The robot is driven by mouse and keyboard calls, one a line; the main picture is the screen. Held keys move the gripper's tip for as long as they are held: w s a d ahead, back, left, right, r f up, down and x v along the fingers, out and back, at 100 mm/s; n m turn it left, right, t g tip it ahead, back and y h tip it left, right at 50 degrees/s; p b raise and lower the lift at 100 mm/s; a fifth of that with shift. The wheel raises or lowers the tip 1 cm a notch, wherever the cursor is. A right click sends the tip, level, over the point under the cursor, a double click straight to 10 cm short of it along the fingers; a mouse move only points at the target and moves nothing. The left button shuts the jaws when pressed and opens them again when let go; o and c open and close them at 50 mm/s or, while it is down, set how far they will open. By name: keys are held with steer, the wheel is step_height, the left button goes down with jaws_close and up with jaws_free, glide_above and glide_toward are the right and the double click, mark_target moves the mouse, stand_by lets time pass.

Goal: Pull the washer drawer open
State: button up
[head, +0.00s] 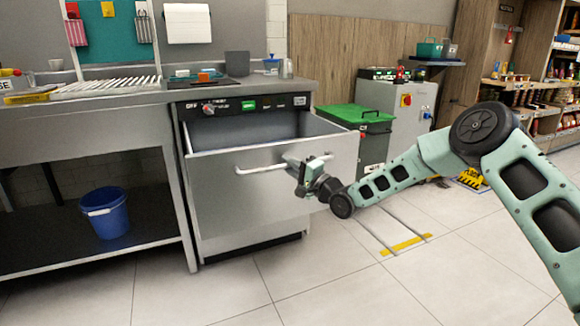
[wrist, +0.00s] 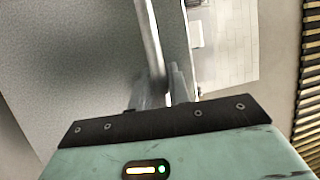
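The washer drawer (head: 250,196) is a grey metal front under the counter, pulled well out from the washer body, with its open top showing in the head view. Its bar handle (head: 262,169) runs across the upper front; a pale bar, the handle (wrist: 151,42), also shows in the wrist view. My gripper (head: 294,163) is at the right end of the handle. In the wrist view, my gripper's fingers (wrist: 162,88) sit close on either side of the bar and appear shut on it. The exact contact is partly hidden.
The washer control panel (head: 247,105) is above the drawer. A green-lidded bin (head: 354,117) and a grey cabinet (head: 400,97) stand to the right. A blue bucket (head: 105,212) is on the lower shelf at left. The tiled floor (head: 310,285) in front is clear.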

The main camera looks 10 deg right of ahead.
steer(key=shift+o, duration=1.1)
steer(key=p+v, duration=0.2)
steer(key=v, duration=1.5)
steer(key=shift+s+p, duration=0.2)
steer(key=shift+p, duration=0.2)
steer(key=shift+d+f, duration=0.1)
steer(key=shift+d, duration=0.05)
steer(key=s+a+n+g+h, duration=0.5)
steer(key=s+a+n+g, duration=0.45)
steer(key=s+a, duration=0.2)
steer(key=s+d+r+n+g+h, duration=0.2)
steer(key=s+r+n+g+h, duration=0.15)
steer(key=s, duration=1.05)
steer(key=s+d+r+n+g+h, duration=0.2)
steer(key=s+r+n+h, duration=0.15)
steer(key=s, duration=1.05)
step_height(320, 180, up, 26)
steer(key=s+p, duration=0.1)
steer(key=p, duration=2.5)
steer(key=shift+s+g, duration=0.25)
steer(key=shift+g, duration=0.05)
